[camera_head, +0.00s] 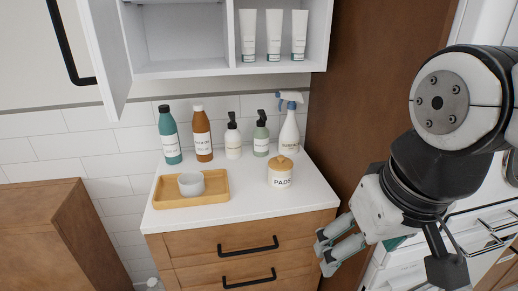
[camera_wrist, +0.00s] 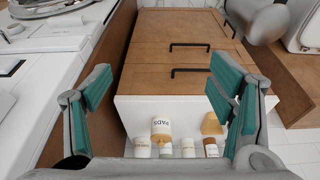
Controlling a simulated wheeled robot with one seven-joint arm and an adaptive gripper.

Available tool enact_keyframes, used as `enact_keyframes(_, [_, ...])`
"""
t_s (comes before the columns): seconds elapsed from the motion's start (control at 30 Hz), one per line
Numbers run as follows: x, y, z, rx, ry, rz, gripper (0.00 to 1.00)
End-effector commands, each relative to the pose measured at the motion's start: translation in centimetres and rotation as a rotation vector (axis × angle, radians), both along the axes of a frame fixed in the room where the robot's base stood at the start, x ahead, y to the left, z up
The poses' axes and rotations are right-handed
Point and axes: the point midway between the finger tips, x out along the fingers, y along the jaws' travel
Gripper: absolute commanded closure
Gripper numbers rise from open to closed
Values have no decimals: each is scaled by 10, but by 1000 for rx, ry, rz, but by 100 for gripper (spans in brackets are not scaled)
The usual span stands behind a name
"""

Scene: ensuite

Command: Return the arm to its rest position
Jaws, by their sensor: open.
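My gripper (camera_head: 340,246) is at the right of the head view, in front of the right end of the wooden cabinet (camera_head: 190,243). It points down and to the left. In the wrist view my gripper (camera_wrist: 165,92) has its two teal-padded fingers wide apart, with nothing held between them. My arm comes in from the right edge of the head view and is bent. Beyond the fingers, the wrist view shows the cabinet front and the white counter, upside down.
On the counter (camera_head: 235,203) stand a PADS jar (camera_head: 280,174), a wooden tray (camera_head: 160,199) with a grey cup (camera_head: 191,183), several bottles and a spray bottle (camera_head: 289,130). An open white wall cabinet (camera_head: 180,68) hangs above. A tall brown panel (camera_head: 360,80) stands close to my arm.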

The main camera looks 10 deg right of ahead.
Motion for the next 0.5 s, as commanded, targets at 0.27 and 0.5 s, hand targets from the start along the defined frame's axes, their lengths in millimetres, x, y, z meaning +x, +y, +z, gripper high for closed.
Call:
enact_keyframes(0.27, [-32,1,-7,15,33,6,24])
enact_keyframes(0.5, [-32,1,-5,15,31,6,24])
